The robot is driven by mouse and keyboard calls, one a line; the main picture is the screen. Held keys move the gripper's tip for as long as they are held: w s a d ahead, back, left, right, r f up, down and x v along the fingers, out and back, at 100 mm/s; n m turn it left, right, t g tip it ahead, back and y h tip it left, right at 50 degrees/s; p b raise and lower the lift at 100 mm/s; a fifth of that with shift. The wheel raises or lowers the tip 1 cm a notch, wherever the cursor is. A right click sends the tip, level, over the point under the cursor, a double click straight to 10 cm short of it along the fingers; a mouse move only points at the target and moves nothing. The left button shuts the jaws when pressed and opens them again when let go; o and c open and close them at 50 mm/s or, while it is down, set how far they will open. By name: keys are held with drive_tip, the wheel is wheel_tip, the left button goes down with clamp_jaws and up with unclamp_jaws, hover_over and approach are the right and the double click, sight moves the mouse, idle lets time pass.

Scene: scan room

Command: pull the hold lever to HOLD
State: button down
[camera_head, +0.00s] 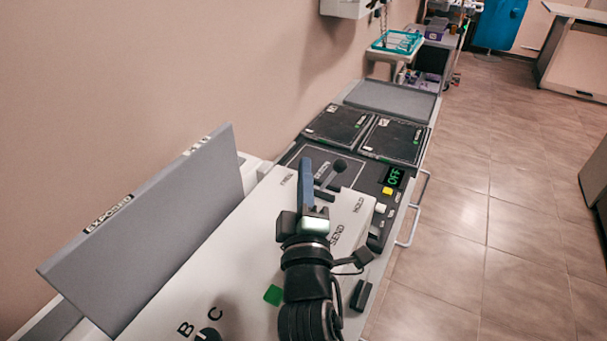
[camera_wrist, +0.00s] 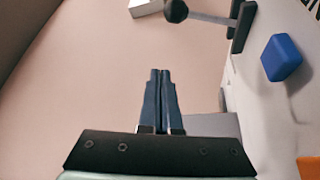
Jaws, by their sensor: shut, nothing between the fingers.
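The lever has a round black knob (camera_head: 340,166) on a thin arm, standing at the far edge of the white panel (camera_head: 225,240). "HOLD" is printed on the panel's right side; a small label at its left is hard to read. In the wrist view the black knob (camera_wrist: 176,11) and its grey rod show at the top, running right to a dark bracket (camera_wrist: 243,25). My gripper (camera_head: 306,162) is shut and empty, left of the knob in the head view. Its fingertips (camera_wrist: 160,73) are apart from the knob in the wrist view.
A grey board (camera_head: 150,225) labelled "EXPOSED" stands upright at left. A dark console beyond carries a green "OFF" display (camera_head: 394,177) and a yellow button (camera_head: 387,190). A blue block (camera_wrist: 282,58) shows in the wrist view. Tiled floor (camera_head: 480,250) at right is open.

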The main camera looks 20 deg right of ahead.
drive_tip(key=b+v, duration=0.1)
drive_tip(key=v, duration=0.3)
drive_tip(key=f+b+v, duration=0.1)
drive_tip(key=b+v, duration=0.1)
drive_tip(key=v, duration=0.2)
drive_tip(key=shift+s+a+f, duration=0.2)
drive_tip(key=shift+s+f, duration=0.05)
drive_tip(key=shift+f, duration=0.05)
drive_tip(key=shift+s, duration=0.2)
